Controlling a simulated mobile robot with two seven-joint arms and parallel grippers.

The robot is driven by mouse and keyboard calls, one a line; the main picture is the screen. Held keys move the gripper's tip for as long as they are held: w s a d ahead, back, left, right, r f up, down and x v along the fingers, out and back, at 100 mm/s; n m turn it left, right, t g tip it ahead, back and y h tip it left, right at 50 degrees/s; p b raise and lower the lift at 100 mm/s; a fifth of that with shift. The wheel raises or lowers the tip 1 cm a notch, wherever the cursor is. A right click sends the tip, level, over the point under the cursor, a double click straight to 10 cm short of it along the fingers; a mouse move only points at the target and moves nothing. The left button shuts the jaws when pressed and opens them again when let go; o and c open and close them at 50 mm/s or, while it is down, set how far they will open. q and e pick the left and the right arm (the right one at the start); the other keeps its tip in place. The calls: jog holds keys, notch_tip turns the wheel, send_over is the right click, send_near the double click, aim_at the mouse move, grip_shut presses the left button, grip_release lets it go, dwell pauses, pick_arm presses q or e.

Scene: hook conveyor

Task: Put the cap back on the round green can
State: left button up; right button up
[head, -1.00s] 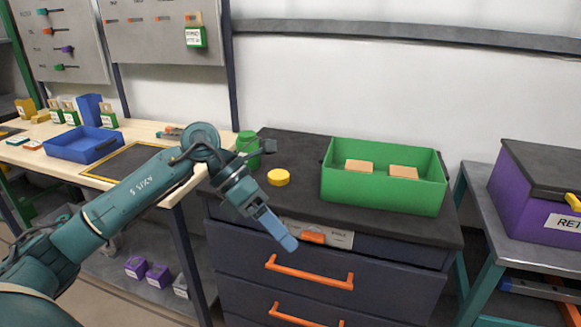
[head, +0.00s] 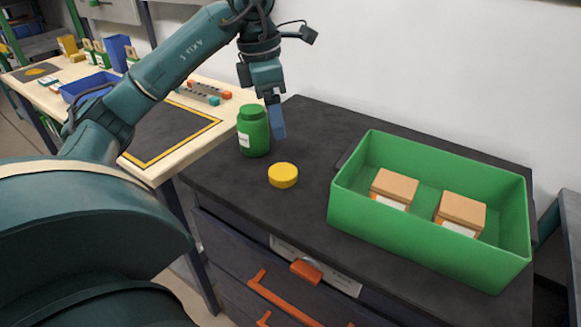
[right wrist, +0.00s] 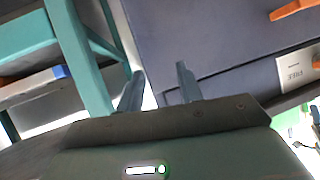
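The round green can (head: 254,133) with a white label stands upright on the dark top of the drawer cabinet (head: 310,140), near its left edge. The yellow cap (head: 283,175) lies flat on that top, in front and to the right of the can, apart from it. My left gripper (head: 278,122) points down just to the right of the can, behind the cap. Its blue fingers look like one piece from here, so its opening cannot be judged. My right gripper (right wrist: 160,88) shows two separated fingers with nothing between them, low beside the drawer cabinet.
A green bin (head: 345,210) holding two boxes stands on the cabinet top, right of the cap. A wooden workbench (head: 205,135) with a blue tray (head: 75,92) adjoins at the left. Orange drawer handles (head: 290,302) stick out in front. Bare top surrounds the cap.

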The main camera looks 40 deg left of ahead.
pick_arm(q)
send_over(283, 171)
jog(key=f, duration=0.8)
jog(key=shift+s+a+b, duration=0.1)
jog(key=shift+s+b, duration=0.1)
jog(key=shift+b, duration=0.2)
jog(key=shift+f, duration=2.65)
jog(key=c, duration=1)
